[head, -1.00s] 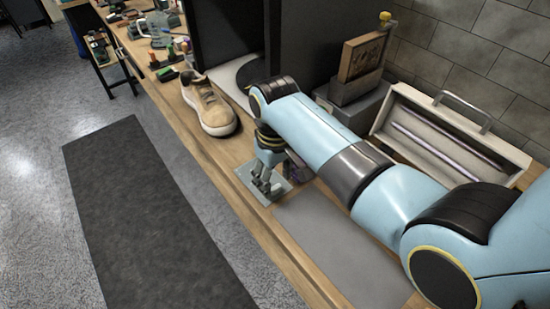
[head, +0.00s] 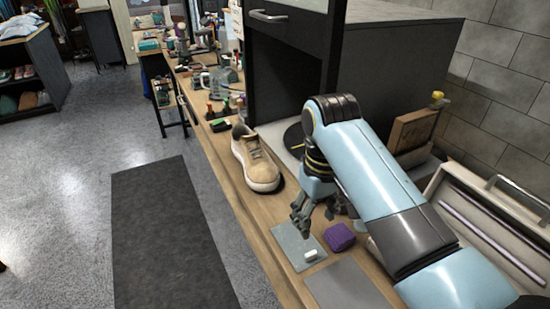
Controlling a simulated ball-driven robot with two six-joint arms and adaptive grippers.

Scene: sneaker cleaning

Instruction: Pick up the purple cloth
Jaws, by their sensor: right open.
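The purple cloth (head: 340,237) lies bunched on the wooden bench at the right edge of a grey-green plate (head: 291,242). A small white block (head: 311,254) sits on that plate, to the left of the cloth. My right gripper (head: 302,228) is open, pointing down over the plate, to the left of the cloth and apart from it in the picture. Its exact height above the plate is hard to tell. My left gripper is not in view.
A tan sneaker (head: 256,160) stands on the bench to the left of my right arm. A grey mat (head: 348,287) lies in front of the cloth. A black cabinet (head: 285,80) stands behind, and a white tray with a handle (head: 490,215) is at the right.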

